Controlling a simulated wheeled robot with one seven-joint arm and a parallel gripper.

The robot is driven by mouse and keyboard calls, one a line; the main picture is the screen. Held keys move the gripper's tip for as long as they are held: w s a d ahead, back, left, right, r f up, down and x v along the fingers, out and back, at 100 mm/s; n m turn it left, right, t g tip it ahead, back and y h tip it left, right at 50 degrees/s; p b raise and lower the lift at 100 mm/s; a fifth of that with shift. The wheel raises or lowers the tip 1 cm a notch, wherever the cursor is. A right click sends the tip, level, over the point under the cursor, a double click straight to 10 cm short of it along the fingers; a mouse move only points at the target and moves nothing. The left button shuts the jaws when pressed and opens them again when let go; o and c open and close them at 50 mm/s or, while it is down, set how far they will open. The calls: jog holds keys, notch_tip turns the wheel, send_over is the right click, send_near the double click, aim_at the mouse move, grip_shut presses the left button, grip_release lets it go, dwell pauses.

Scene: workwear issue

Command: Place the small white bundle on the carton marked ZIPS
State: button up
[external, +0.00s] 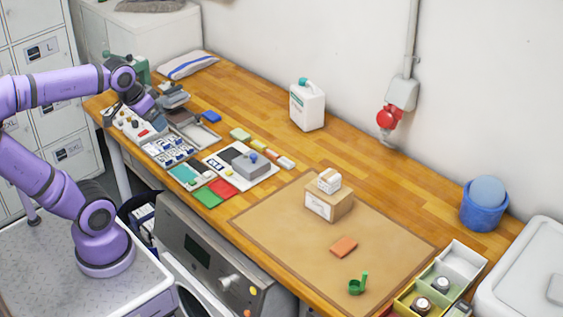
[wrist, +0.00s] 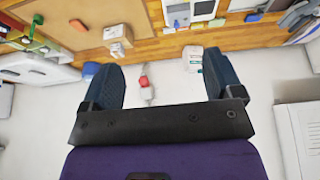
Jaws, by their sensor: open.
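A small white bundle (external: 328,181) with a tan band sits on top of a brown cardboard carton (external: 330,207) on the tan mat. The carton has a white label whose writing is too small to read. In the wrist view the carton (wrist: 118,33) and the bundle (wrist: 117,49) show at the upper left, apart from my fingers. My gripper (external: 174,97) is over the far left part of the bench, well away from the carton. Its two dark fingers are spread and empty in the wrist view (wrist: 162,82).
The tan mat (external: 280,220) also holds an orange pad (external: 343,246) and a green scoop-like item (external: 358,284). A white jug (external: 307,105) stands near the wall. Trays and small tools crowd the left bench. A blue tub (external: 483,206) and divided bins (external: 462,262) are at right.

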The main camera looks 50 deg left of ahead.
jog(key=s, duration=0.1)
jog(key=s+f, duration=0.2)
jog(key=s, duration=0.1)
jog(key=shift+a+f, duration=0.15)
jog(key=shift+a, duration=0.2)
